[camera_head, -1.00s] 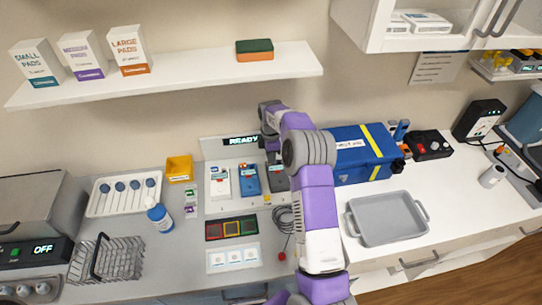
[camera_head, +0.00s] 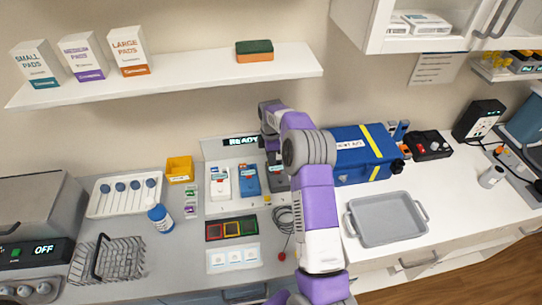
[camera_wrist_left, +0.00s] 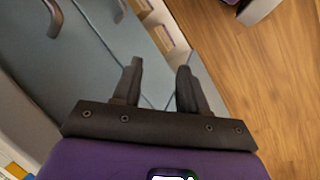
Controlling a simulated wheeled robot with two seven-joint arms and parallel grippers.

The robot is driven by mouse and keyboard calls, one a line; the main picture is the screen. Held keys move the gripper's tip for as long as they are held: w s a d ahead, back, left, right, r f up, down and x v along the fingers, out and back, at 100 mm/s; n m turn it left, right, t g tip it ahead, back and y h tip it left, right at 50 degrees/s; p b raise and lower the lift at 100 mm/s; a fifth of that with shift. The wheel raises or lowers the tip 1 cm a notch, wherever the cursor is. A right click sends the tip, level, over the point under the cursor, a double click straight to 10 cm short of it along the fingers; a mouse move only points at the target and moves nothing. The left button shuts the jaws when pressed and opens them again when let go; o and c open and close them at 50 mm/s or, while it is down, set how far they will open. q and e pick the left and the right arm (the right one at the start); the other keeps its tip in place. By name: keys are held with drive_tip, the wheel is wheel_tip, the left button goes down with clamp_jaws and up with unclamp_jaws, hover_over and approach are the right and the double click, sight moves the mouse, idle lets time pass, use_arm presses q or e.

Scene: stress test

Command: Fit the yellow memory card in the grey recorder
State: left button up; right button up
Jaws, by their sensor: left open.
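The grey recorder (camera_head: 279,184) stands at the right end of a row of three devices on the panel under the READY display, partly hidden by my right arm. A white device (camera_head: 220,184) and a blue device (camera_head: 250,180) stand left of it. A small yellow piece (camera_head: 267,199), too small to identify surely as the memory card, shows at the recorder's lower left. My right gripper (camera_head: 272,157) points down above the recorder; its fingertips and any card between them are unclear. My left gripper (camera_wrist_left: 158,82) is open and empty in the left wrist view, above drawer fronts and floor.
A blue case (camera_head: 350,160) stands behind my right arm. A grey tray (camera_head: 386,220) lies right; a blue-capped bottle (camera_head: 160,218) stands left.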

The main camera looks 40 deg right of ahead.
drive_tip(key=shift+r+p, duration=1.3)
drive_tip(key=shift+r, duration=0.55)
drive_tip(key=o, duration=0.5)
drive_tip(key=shift+o, duration=0.2)
drive_tip(key=shift+r+p, duration=1.3)
drive_tip(key=shift+r, duration=0.2)
drive_tip(key=shift+s+f, duration=0.1)
